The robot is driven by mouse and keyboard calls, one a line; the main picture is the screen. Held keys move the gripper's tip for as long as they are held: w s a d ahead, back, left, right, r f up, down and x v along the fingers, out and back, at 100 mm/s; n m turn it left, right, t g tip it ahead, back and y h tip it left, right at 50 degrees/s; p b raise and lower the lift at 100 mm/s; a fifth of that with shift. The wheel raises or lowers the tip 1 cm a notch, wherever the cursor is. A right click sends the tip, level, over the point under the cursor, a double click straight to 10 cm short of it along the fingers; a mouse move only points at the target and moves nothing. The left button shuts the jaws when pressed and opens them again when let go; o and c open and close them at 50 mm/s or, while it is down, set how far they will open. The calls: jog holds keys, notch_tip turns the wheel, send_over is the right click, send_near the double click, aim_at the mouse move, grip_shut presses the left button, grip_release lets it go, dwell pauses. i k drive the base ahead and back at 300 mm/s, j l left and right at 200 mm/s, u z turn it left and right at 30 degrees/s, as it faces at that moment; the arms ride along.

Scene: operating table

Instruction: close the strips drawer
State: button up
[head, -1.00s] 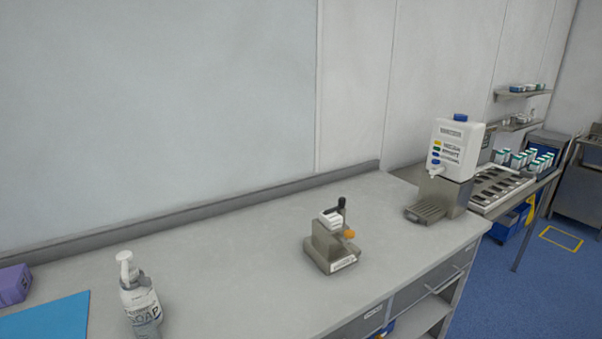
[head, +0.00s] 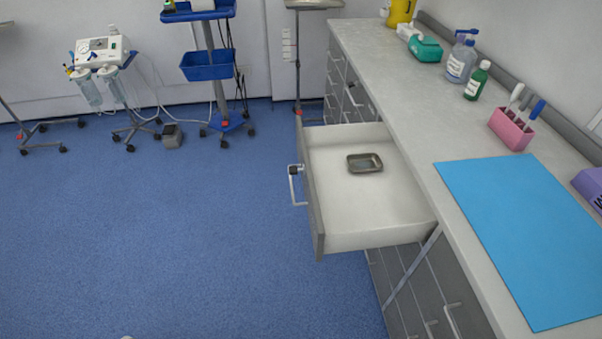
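An open drawer (head: 340,218) stands pulled far out from the counter's cabinet, over the floor. It has a grey front, white inner walls and a bar handle (head: 297,188) on its front. No label is readable, so I cannot tell if it is the strips drawer. A small metal tray (head: 365,163) lies inside on the drawer's bottom; the drawer is otherwise empty. My gripper is not in view.
The counter (head: 405,90) carries a blue mat (head: 520,230), a pink holder (head: 511,128), bottles and a teal pack (head: 425,48). Blue floor (head: 180,230) left of the drawer is clear. Wheeled stands, one with a blue basket (head: 207,65), are at the back.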

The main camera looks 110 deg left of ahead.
aim_at(347, 211)
jog(key=u, duration=2.5)
jog(key=i+j, duration=0.2)
jog(key=i+j+u, duration=0.1)
jog(key=i, duration=0.35)
jog(key=j, duration=0.1)
